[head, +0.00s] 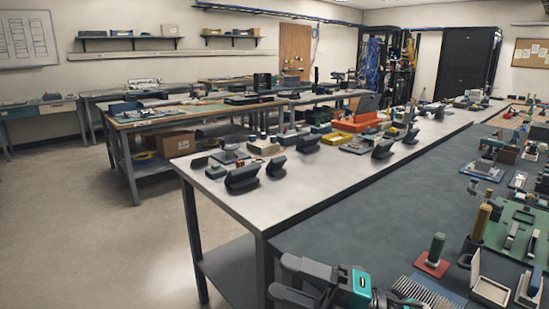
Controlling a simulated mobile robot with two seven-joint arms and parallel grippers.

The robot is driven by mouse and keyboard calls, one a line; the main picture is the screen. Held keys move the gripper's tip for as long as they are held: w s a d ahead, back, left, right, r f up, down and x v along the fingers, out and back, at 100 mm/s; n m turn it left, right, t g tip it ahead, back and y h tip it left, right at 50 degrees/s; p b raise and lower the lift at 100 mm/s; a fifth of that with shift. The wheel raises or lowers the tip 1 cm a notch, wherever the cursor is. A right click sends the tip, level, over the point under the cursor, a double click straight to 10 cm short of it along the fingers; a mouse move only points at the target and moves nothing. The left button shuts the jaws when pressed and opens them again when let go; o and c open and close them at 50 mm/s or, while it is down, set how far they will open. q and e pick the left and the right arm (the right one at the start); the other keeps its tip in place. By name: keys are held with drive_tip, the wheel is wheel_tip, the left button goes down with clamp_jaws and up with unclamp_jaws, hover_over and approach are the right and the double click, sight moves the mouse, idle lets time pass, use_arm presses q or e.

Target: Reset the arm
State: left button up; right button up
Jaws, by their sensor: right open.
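My right gripper (284,278) shows at the bottom middle of the head view, with dark fingers and a teal and grey body. Its two fingers point left and stand apart, with nothing seen between them. It is in front of the near edge of the dark-topped bench, and the lower part of the arm is cut off by the picture's edge. My left gripper is not in view.
A dark bench top (345,235) on the right holds a green board (518,232), a green-handled tool on a red base (433,262) and a ribbed blue-grey block (428,292). A long grey table (300,190) carries several black holders. Open floor (90,230) lies left.

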drive_tip(key=d+f+m+t+h+p, duration=0.1)
drive_tip(key=d+f+m+t+h, duration=0.4)
drive_tip(key=m, duration=0.6)
drive_tip(key=d+f+m+t+h, duration=0.4)
drive_tip(key=f+m+t+h, duration=0.3)
drive_tip(key=m, duration=0.4)
drive_tip(key=s+d+f+m+g+h, duration=0.3)
drive_tip(key=s+f+m, duration=0.1)
drive_tip(key=s+f, duration=0.2)
drive_tip(key=s+d+f+m+g+h, duration=0.3)
drive_tip(key=s+f, duration=0.3)
drive_tip(key=f, duration=0.3)
drive_tip(key=shift+s+f+m+h+p, duration=0.25)
drive_tip(key=shift+m+h+p, duration=0.1)
drive_tip(key=shift+m, duration=0.55)
drive_tip(key=shift+c, duration=0.4)
